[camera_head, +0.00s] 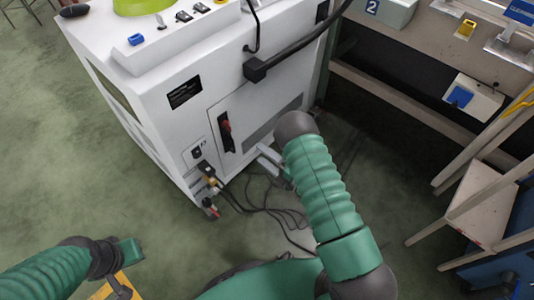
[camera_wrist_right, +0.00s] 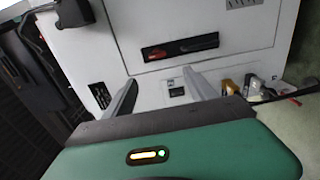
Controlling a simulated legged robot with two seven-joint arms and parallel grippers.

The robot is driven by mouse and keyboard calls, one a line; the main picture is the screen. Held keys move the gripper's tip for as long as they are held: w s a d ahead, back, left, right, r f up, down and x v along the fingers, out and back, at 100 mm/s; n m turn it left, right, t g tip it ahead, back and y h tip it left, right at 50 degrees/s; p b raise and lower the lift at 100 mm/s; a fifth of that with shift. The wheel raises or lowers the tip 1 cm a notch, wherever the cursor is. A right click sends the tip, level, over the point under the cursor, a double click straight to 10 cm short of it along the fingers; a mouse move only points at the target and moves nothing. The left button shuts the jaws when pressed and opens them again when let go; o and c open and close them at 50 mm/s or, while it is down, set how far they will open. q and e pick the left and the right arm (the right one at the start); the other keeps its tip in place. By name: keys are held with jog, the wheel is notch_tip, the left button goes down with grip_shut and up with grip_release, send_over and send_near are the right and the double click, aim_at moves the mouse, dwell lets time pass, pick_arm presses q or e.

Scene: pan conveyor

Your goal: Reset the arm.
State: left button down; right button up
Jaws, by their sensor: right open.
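My right arm (camera_head: 318,185) is green and reaches up from the bottom of the head view. My right gripper (camera_head: 268,160) is partly hidden behind its arm, in front of the white machine's lower side. In the right wrist view the right gripper (camera_wrist_right: 160,95) has its two grey fingers apart with nothing between them; the white machine (camera_wrist_right: 190,30) fills the background. My left arm (camera_head: 45,272) comes in at the bottom left of the head view. The left fingers are not clearly visible.
The white machine (camera_head: 150,110) stands at upper centre, with a red switch (camera_head: 226,130) and loose black cables (camera_head: 265,208) on the floor below. A beige rack (camera_head: 395,110) and a wooden-framed cart (camera_head: 480,205) stand at right. Green floor (camera_head: 60,150) is clear at left.

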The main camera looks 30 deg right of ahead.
jog(key=shift+s+d, duration=0.2)
jog(key=shift+s, duration=0.5)
